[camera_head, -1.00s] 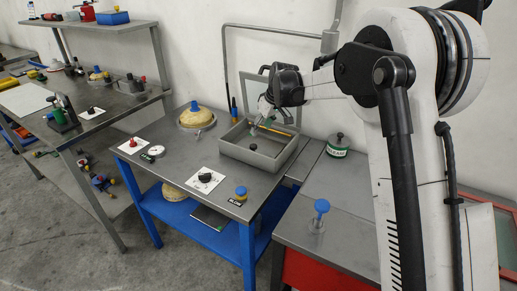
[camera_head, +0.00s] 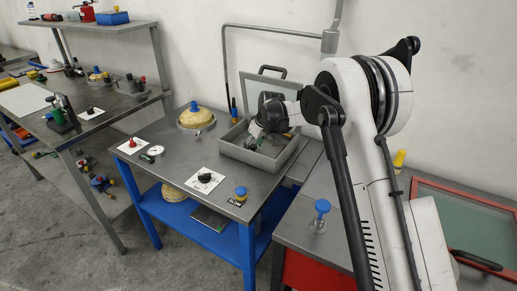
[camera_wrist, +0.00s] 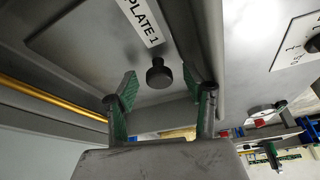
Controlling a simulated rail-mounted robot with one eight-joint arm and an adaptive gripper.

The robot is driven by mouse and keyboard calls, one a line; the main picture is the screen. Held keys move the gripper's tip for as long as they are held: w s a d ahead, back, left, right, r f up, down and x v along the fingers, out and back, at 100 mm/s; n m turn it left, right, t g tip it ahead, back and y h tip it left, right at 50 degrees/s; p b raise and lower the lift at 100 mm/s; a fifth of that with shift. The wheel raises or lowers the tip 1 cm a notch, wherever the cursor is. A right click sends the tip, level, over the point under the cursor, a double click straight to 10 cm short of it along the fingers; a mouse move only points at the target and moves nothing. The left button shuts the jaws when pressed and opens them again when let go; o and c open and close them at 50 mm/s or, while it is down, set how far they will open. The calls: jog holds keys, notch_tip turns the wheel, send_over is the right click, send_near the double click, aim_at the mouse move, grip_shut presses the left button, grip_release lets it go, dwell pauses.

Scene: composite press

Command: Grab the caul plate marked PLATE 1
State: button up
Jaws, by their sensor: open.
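The caul plate marked PLATE 1 (camera_wrist: 95,55) shows in the wrist view as a grey plate with a white label (camera_wrist: 142,22) and a dark round knob (camera_wrist: 158,73). My gripper (camera_wrist: 161,90) is open, its green-padded fingertips on either side of the knob in the picture. I see a gap between the knob and each finger. In the head view, my gripper (camera_head: 257,138) points down into the grey open tray (camera_head: 245,155) on the blue-framed table. The plate is hidden there behind the tray wall and gripper.
A brass-coloured rod (camera_wrist: 50,97) runs beside the plate in the wrist view. The tray walls stand close around my gripper. A black knob (camera_head: 204,178) on a white card and a blue-topped button (camera_head: 241,192) are in front of the tray. A yellow dome (camera_head: 195,118) stands left.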

jog(key=shift+f, duration=0.2)
jog(key=shift+c, duration=0.2)
grip_shut()
jog(key=shift+r, duration=0.15)
